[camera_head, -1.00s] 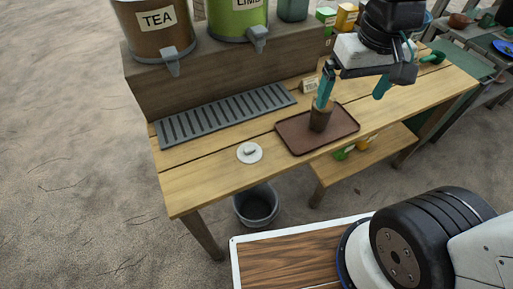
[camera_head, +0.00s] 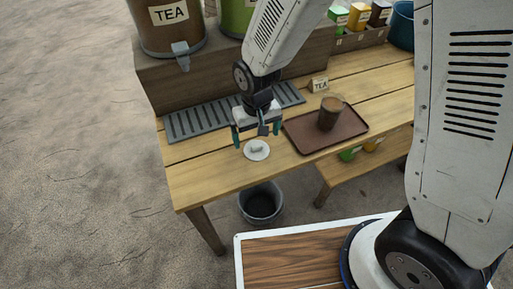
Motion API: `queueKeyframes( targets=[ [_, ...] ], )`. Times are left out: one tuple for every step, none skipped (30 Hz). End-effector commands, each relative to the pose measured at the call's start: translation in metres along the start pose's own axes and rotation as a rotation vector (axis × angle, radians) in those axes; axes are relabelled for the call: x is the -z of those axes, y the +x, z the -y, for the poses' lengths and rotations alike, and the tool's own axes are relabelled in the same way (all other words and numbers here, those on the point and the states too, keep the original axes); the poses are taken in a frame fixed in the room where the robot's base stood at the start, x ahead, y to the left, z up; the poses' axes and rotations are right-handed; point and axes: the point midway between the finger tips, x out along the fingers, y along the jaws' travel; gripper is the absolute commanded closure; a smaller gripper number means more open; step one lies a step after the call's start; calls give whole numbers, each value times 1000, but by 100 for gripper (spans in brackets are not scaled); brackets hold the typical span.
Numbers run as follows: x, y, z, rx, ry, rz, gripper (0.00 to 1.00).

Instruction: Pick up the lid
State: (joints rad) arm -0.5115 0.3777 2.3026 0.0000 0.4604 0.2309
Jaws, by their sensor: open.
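The lid (camera_head: 256,152) is a small white disc with a raised knob. It lies flat on the wooden table near its front edge, left of the brown tray. My gripper (camera_head: 257,138) is open, its teal fingers spread apart. It hangs pointing down just above and behind the lid in the picture. Nothing shows between the fingers. I cannot tell the exact height of the fingertips over the lid.
A brown cup (camera_head: 329,114) stands upright on the brown tray (camera_head: 300,137) to the right. A grey slatted drip grate (camera_head: 190,122) lies behind the lid, below the tea dispenser (camera_head: 168,28). A dark bucket (camera_head: 260,204) stands under the table. Bare tabletop (camera_head: 205,175) lies left of the lid.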

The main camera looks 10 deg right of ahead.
Motion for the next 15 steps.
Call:
queueKeyframes(
  targets=[
    [-1, 6, -1, -1, 0, 4, 3],
    [0, 9, -1, -1, 1, 3, 3],
    [1, 14, -1, -1, 1, 3, 3],
    [1, 18, -2, -1, 1, 4, 3],
    [2, 22, -2, -1, 1, 4, 3],
    [3, 28, -3, -1, 2, 4, 3],
    [4, 33, -4, -1, 2, 4, 3],
    [5, 37, -4, -1, 2, 5, 3],
    [5, 43, -4, -1, 1, 5, 3],
    [5, 47, -4, -1, 1, 4, 3],
    [5, 50, -4, -1, 1, 4, 3],
    [5, 54, -4, -1, 1, 4, 3],
    [5, 55, -4, -1, 1, 2, 3],
    [5, 57, -4, 0, 1, 1, 3],
    [5, 58, -4, 0, 1, 1, 3]
  ],
)
